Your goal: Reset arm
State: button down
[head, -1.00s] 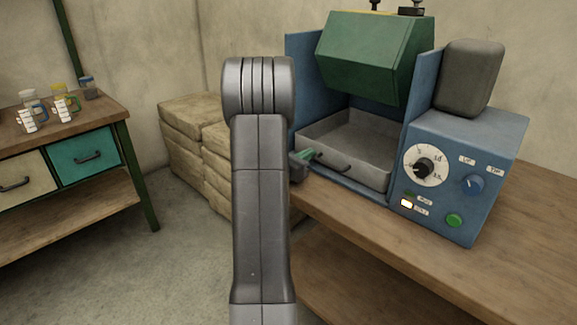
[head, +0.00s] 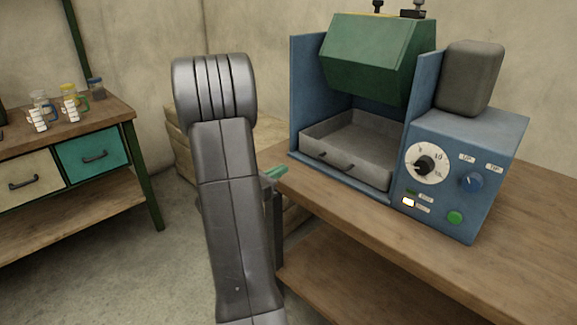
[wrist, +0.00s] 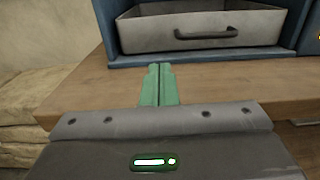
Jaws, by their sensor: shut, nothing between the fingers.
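My gripper (wrist: 158,82) shows in the wrist view with its two green fingers together, shut and empty. It points toward the wooden bench edge, in front of the grey tray (wrist: 200,32). In the head view, only a green tip of my gripper (head: 276,173) shows past my arm, by the bench's left end; the rest is hidden behind the arm. The tray (head: 345,157) sits inside the blue machine (head: 468,140), below its green hood (head: 375,55). The tray's dark handle faces the front, and the gripper is apart from it.
The wooden bench (head: 400,240) carries the machine, and its left edge is close to my gripper. Stacked pale blocks (head: 180,150) stand behind my arm. A second table (head: 70,130) with drawers, jars and small white items is at the left. Open floor lies between.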

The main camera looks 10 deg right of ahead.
jog(key=shift+s+a, duration=0.2)
dwell(0.3)
